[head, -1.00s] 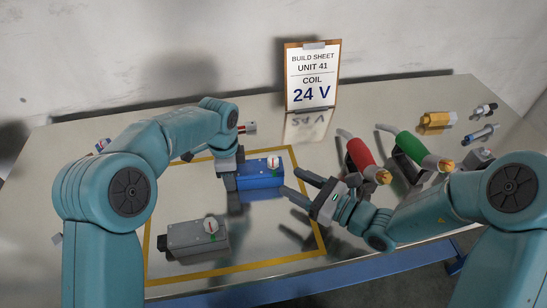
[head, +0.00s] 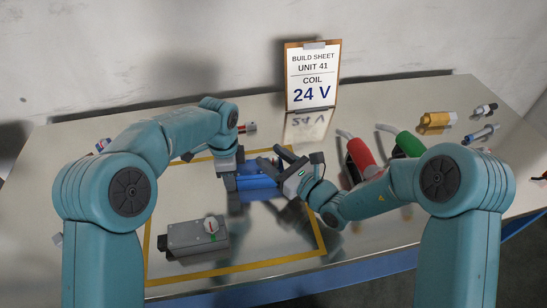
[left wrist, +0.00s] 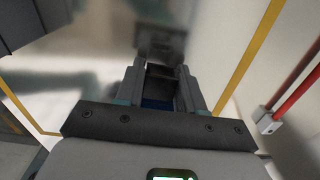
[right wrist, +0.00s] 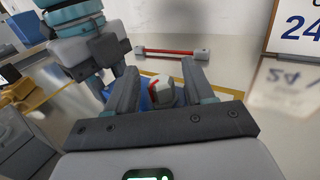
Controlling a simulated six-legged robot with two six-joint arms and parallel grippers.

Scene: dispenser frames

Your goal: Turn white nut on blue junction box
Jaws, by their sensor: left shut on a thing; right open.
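The blue junction box (head: 258,187) lies inside the yellow-taped area. My left gripper (head: 230,186) is shut on its left end; blue also shows between those fingers in the left wrist view (left wrist: 158,103). The white nut (right wrist: 162,91), with a red mark, shows on the box in the right wrist view, between the open fingers of my right gripper (right wrist: 160,76).
The red-handled tool (head: 362,153), green-handled tool (head: 409,143) and yellow fitting (head: 437,119) are on the right. The build sheet (head: 312,75) stands behind. A red bar (right wrist: 172,52) lies beyond the blue box.

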